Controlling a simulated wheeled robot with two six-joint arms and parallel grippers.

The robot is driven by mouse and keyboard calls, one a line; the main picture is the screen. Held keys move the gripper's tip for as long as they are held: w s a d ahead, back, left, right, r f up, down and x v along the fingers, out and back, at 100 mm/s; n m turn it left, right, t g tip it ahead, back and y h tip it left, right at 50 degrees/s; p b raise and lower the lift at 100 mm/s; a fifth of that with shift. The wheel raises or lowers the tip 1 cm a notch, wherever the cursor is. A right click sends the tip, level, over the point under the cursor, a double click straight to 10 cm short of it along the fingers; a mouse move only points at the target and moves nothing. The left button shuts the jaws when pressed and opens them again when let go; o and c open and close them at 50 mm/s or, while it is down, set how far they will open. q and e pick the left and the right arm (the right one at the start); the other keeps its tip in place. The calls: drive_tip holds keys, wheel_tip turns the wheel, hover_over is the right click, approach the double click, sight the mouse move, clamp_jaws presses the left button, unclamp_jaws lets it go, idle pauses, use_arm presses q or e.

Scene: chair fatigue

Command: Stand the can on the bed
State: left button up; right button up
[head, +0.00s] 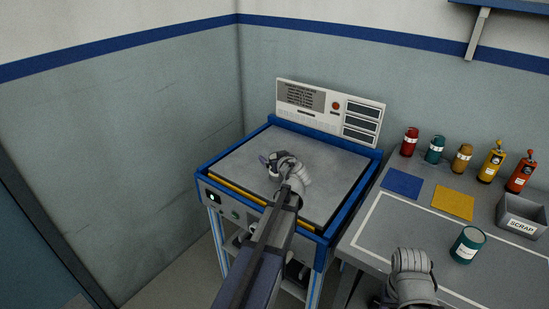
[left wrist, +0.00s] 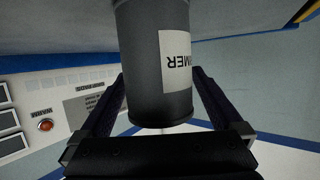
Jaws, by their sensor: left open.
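A dark grey can (left wrist: 140,60) with a white label showing upside-down letters fills the middle of the left wrist view. It is between the fingers of my left gripper (head: 269,161), with a gap on each side. The fingers are open around it. Its far end is cut off by the frame edge, so I cannot see how it meets the bed.
A control panel (head: 330,110) stands behind the bed. On the bench at right are a teal can (head: 467,245), a scrap bin (head: 521,217), a blue mat (head: 402,184), a yellow mat (head: 453,203) and several coloured containers along the back. The bed around the gripper looks clear.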

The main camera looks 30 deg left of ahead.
use_arm(q)
drive_tip(key=p+v, duration=0.4)
drive_tip(key=v, duration=0.8)
drive_tip(key=shift+s+r, duration=0.1)
drive_tip(key=shift+a, duration=0.15)
